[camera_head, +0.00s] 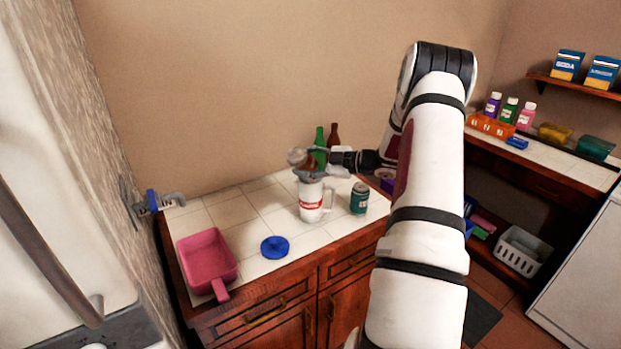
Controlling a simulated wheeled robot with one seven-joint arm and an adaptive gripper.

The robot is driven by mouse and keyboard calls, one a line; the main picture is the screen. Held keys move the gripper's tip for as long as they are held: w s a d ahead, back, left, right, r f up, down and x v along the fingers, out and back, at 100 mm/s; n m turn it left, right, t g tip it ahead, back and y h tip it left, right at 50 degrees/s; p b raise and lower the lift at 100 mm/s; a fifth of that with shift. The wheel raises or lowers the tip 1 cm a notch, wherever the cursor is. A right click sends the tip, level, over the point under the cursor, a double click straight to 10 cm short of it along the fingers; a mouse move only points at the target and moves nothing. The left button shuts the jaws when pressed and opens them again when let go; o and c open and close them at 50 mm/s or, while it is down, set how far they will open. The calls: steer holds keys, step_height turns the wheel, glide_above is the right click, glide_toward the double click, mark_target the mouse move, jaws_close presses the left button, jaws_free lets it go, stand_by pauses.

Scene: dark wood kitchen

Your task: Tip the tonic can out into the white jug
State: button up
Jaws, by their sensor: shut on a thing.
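The white jug (311,207), with a red label and a handle on its right, stands upright on the tiled counter. My gripper (311,170) reaches in from the right and is shut on a small reddish-brown and grey can (298,156). The held can is directly above the jug's mouth and looks tilted, with its grey end toward the left. Its label cannot be read, and the gripper hides part of it. The jug's rim is partly hidden too, so I cannot tell whether anything is flowing.
A green can (359,199) stands just right of the jug. A green bottle (320,139) and a brown bottle (333,134) stand behind. A blue round lid (275,247) and a pink pan (206,262) lie to the left. The tiles between them are clear.

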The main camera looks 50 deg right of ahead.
steer(key=shift+d+m, duration=0.15)
steer(key=shift+m, duration=0.15)
stand_by(0.5)
stand_by(1.0)
steer(key=shift+s+a+f+n+h, duration=0.15)
steer(key=shift+a+n, duration=0.15)
steer(key=shift+n, duration=0.25)
steer(key=shift+a+f+n+h, duration=0.15)
steer(key=shift+a+n, duration=0.15)
steer(key=shift+n, duration=0.25)
steer(key=shift+f+n, duration=0.15)
steer(key=shift+n, duration=0.15)
steer(key=shift+a, duration=0.1)
